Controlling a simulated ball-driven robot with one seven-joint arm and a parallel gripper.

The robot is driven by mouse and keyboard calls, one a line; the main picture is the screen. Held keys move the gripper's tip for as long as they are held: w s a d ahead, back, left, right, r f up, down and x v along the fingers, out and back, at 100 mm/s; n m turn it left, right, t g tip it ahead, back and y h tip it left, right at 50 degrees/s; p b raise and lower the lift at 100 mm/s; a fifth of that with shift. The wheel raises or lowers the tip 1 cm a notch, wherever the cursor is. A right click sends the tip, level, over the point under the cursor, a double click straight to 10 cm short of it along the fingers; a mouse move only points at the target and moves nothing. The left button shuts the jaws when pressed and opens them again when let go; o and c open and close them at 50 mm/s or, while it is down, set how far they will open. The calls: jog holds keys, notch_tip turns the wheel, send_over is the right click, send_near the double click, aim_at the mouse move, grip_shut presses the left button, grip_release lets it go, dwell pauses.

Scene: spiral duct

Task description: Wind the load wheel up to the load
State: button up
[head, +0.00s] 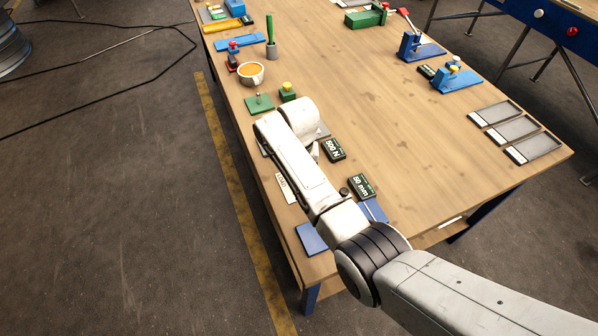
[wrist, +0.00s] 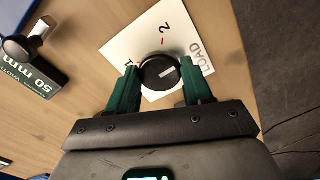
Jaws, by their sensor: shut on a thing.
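The load wheel (wrist: 160,73) is a round black knob with a white index mark, standing over a white dial card (wrist: 118,48). The card reads "LOAD", with a "2" and a red tick visible; part of the scale is hidden by the wheel and fingers. My gripper (wrist: 160,82) has its green fingers on either side of the wheel, shut on it. In the head view my arm covers the wheel, and part of the card (head: 285,188) shows beside the arm. A dark sign reading "500 N" (head: 334,149) stands on the table right of my arm.
A dark "50 mm" sign (head: 361,187) stands nearby, and it also shows in the wrist view (wrist: 35,78). A blue plate (head: 311,239) lies near the table corner. Green blocks and an orange-filled cup (head: 250,74) stand farther back. The table's middle is largely clear.

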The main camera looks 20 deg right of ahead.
jog(key=shift+w+r+m, duration=0.1)
jog(key=shift+m, duration=1)
jog(key=o, duration=1)
jog(key=shift+o, duration=0.2)
notch_tip(320, 180, up, 11)
jog(key=b, duration=0.1)
jog(key=shift+b, duration=0.3)
jog(key=shift+f, duration=0.25)
